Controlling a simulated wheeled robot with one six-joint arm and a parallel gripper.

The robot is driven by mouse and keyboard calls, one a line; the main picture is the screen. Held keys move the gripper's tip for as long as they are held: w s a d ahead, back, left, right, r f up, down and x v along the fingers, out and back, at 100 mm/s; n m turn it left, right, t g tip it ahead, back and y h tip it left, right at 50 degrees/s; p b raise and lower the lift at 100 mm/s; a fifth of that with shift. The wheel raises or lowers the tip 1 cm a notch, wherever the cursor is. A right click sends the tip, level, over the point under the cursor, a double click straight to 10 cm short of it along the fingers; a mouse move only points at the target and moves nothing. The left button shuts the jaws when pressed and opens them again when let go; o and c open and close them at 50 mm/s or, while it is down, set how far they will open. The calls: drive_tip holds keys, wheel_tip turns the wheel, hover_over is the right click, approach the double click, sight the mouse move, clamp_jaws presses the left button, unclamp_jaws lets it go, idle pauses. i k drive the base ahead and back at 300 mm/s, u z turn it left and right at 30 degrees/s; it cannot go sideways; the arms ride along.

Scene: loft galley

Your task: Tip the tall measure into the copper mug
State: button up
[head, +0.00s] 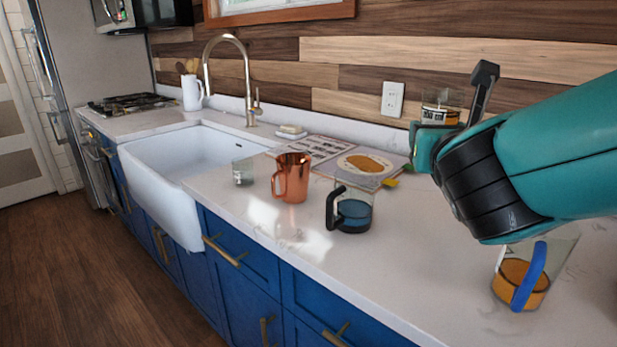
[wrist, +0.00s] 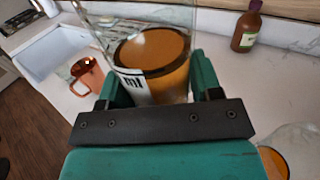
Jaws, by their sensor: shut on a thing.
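The tall measure (head: 441,104) is a clear glass vessel with dark printing and amber liquid in its lower part. My gripper (head: 428,142) is shut on it and holds it above the counter. In the wrist view the measure (wrist: 152,58) stands between the two green fingers of my gripper (wrist: 160,82), and its top is cut off. The copper mug (head: 291,178) stands upright on the counter, left of my gripper and apart from it, its handle to the left. It also shows in the wrist view (wrist: 88,76).
A glass jug (head: 353,211) with blue liquid and a black handle stands right of the mug. A small clear glass (head: 243,172) stands left of it. A blue-handled jug (head: 520,275) with amber liquid is under my arm. Magazines (head: 362,163) lie behind. The sink (head: 190,160) is left.

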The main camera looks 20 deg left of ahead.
sight(292, 168)
drive_tip(key=k, duration=0.5)
drive_tip(key=u, duration=2.3)
drive_tip(key=i, duration=1.9)
drive_tip(key=z, duration=1.15)
